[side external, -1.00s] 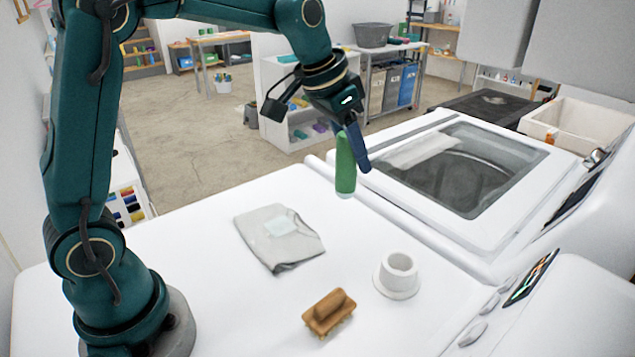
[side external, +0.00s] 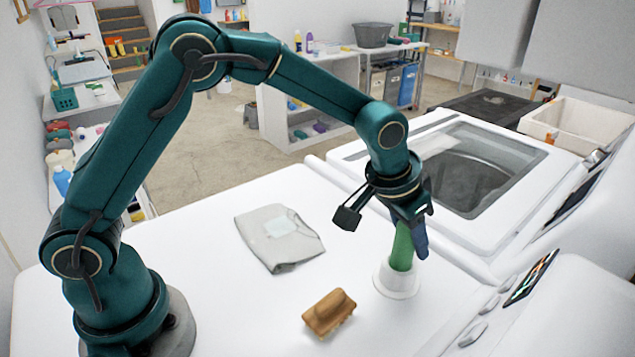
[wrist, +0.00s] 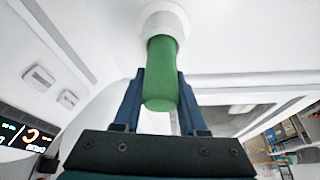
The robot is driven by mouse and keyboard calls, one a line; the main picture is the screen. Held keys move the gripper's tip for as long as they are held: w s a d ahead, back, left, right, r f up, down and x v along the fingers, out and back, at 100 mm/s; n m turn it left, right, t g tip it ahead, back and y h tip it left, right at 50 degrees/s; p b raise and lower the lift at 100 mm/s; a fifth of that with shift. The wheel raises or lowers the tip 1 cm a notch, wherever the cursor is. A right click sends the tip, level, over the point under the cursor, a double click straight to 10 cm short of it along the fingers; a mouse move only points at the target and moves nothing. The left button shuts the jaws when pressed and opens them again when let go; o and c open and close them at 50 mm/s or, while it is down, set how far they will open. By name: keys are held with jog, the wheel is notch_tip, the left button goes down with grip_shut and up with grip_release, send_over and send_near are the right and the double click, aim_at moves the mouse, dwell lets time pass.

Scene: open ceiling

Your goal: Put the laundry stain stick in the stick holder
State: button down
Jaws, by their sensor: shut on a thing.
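The green laundry stain stick (side external: 402,246) is held in my gripper (side external: 411,232) over the white stick holder (side external: 395,284). Its lower end is hidden by the holder's rim and appears to be inside the opening. The stick leans slightly in the side view. In the wrist view, the blue fingers of my gripper (wrist: 159,88) are on either side of the stick (wrist: 161,75), and its far end meets the round holder (wrist: 164,18). How deep the stick sits cannot be seen.
A wooden brush (side external: 329,312) lies left of the holder on the white top (side external: 215,305). A folded grey cloth (side external: 280,245) lies farther back. A washer with a glass lid (side external: 470,165) stands behind, and a control panel (side external: 532,276) is to the right.

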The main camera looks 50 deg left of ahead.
jog(key=shift+f, duration=0.35)
jog(key=shift+f, duration=0.1)
jog(key=shift+c, duration=2.3)
grip_release()
jog(key=shift+r, duration=0.4)
jog(key=d+v, duration=0.1)
jog(key=v, duration=0.9)
jog(key=s+a+n, duration=0.1)
jog(key=s+a, duration=0.4)
jog(key=s, duration=0.4)
jog(key=s+a+n+t+y, duration=0.1)
jog(key=s+a, duration=0.4)
jog(key=s, duration=0.4)
jog(key=shift+s+a, duration=0.4)
